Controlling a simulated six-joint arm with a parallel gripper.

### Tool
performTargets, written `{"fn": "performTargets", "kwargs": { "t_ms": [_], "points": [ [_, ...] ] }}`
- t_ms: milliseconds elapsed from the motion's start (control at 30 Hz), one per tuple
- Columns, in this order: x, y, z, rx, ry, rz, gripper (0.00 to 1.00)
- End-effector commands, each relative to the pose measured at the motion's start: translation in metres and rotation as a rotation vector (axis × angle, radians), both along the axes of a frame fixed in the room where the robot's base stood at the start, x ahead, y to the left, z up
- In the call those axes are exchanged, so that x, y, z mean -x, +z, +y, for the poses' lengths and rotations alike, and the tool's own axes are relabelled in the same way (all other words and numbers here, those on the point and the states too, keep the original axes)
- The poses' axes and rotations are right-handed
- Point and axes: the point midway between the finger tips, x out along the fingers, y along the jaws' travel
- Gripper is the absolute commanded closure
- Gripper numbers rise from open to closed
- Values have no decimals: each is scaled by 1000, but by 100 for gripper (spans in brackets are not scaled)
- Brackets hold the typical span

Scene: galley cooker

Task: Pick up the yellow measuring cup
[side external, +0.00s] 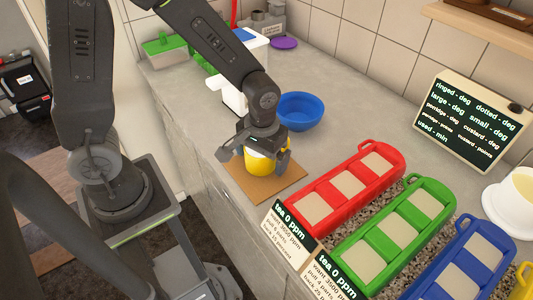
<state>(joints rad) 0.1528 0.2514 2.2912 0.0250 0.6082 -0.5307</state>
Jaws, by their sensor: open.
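The yellow measuring cup (262,165) stands on a brown square board (269,194) near the front edge of the counter. My gripper (256,158) is over the cup from above, open, with one finger to the left of it and one to the right. The gripper body hides the top of the cup. Whether the fingers touch the cup cannot be told from this view.
A blue bowl (299,111) sits just behind my gripper. Red (347,184), green (396,233) and blue (462,266) trays lie to the right, with small text cards at their front ends. A dark sign (467,121) leans at the wall.

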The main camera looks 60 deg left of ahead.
Motion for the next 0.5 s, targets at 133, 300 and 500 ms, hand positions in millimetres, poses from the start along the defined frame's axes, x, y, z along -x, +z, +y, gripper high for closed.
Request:
{"fn": "performTargets", "kwargs": {
  "t_ms": [133, 300, 500],
  "points": [
    [0, -1, 0, 0, 0, -1, 0],
    [0, -1, 0, 0, 0, -1, 9],
    [0, -1, 0, 0, 0, -1, 28]
  ]
}}
